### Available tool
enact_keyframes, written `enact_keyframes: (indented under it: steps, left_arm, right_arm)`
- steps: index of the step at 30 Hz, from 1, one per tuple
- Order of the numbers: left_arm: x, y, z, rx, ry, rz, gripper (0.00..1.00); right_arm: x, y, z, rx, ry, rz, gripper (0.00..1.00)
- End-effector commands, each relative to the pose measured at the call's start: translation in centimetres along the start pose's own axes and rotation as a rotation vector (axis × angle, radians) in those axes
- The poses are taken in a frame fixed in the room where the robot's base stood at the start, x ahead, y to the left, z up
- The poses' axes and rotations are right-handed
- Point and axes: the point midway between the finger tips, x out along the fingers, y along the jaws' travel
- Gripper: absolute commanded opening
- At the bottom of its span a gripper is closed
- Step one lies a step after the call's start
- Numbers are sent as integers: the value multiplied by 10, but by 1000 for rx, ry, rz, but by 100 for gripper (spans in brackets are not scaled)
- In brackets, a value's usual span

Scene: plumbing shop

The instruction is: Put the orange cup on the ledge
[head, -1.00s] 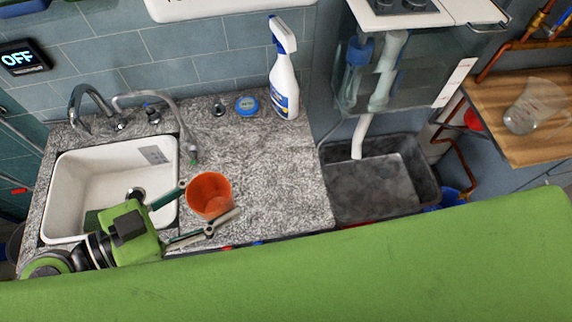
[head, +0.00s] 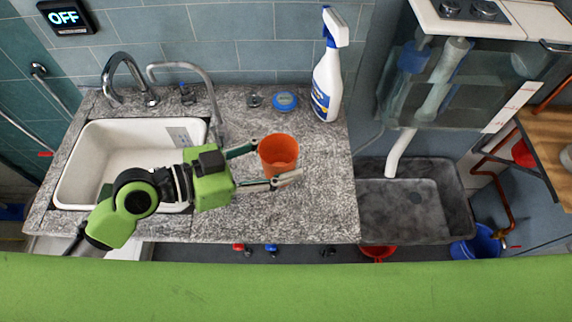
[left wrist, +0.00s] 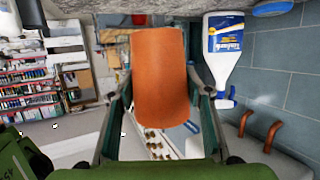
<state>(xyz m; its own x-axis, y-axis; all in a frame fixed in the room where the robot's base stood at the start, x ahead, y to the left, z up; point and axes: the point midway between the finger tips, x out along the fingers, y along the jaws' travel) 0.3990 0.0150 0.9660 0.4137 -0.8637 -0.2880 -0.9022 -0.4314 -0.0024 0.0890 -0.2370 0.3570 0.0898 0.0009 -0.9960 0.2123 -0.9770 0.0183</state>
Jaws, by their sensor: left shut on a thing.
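The orange cup (head: 279,157) is between the two fingers of my left gripper (head: 279,160), over the speckled granite counter (head: 320,205) right of the sink. The gripper is shut on it, with one finger on each side. In the left wrist view the cup (left wrist: 160,78) fills the space between the fingers (left wrist: 160,100). The cup looks upright in the head view. I cannot tell whether its base touches the counter. No surface is clearly marked as the ledge. My right gripper is not in view.
A white spray bottle (head: 328,75) and a blue round tin (head: 285,101) stand at the back of the counter. A white sink (head: 90,150) with taps is at left, a dark basin (head: 415,205) at right. The counter's front right is clear.

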Motion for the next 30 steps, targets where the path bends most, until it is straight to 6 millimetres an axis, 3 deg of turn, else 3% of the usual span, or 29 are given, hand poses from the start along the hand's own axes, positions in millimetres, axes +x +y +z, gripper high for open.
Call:
enact_keyframes:
  steps: [3, 11, 18, 30]
  left_arm:
    - [16, -7, 10, -1, 4, -1, 26]
    - [33, -14, 25, -1, 2, -1, 26]
    - [39, -13, 51, 0, 1, -1, 26]
    - [40, -14, 57, 2, 1, -2, 26]
  right_arm:
    - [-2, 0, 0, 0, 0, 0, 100]
    - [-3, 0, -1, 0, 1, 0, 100]
    - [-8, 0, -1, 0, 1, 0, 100]
    - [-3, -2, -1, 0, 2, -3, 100]
